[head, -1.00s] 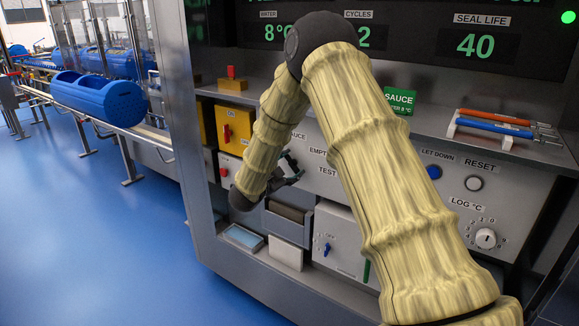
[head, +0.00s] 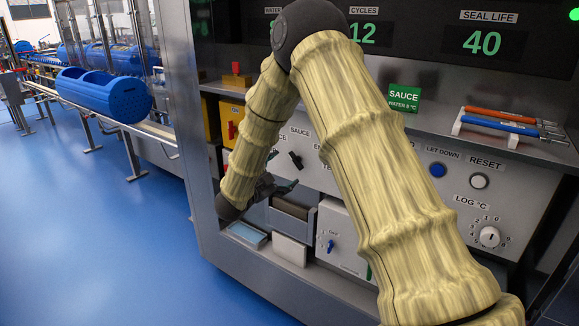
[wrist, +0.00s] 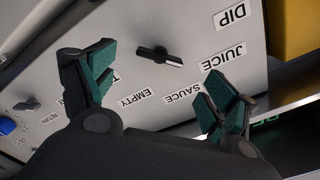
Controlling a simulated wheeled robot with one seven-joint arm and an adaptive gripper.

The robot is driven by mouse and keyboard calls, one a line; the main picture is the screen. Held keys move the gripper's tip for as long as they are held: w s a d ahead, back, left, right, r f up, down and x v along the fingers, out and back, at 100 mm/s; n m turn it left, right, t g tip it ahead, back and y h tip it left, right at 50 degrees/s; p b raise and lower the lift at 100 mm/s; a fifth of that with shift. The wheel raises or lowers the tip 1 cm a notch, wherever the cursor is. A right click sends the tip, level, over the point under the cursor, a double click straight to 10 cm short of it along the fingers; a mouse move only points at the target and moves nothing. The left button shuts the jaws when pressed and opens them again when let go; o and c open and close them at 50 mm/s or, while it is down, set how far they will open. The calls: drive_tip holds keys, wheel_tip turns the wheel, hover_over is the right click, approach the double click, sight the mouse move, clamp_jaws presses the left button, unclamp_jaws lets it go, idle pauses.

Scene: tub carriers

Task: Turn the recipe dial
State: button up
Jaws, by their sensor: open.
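The recipe dial is a black bar-shaped knob (wrist: 158,56) on the grey panel, with JUICE, SAUCE, EMPTY and DIP labels around it, upside down in the wrist view. A pale mark shows on its right end there, towards the JUICE label (wrist: 222,57). The dial also shows in the head view (head: 295,160), just right of my forearm. My gripper (wrist: 160,72) is open and empty, its green-padded fingers spread to either side of the dial's position in the picture, apart from it. In the head view my gripper (head: 278,186) is below the dial, partly hidden by the forearm.
A yellow box with a red switch (head: 231,130) is left of the dial. A LOG °C dial (head: 489,237), a RESET button (head: 479,181) and a blue button (head: 437,170) are at right. Blue floor is clear at left.

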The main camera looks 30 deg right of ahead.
drive_tip(key=shift+v, duration=2.6)
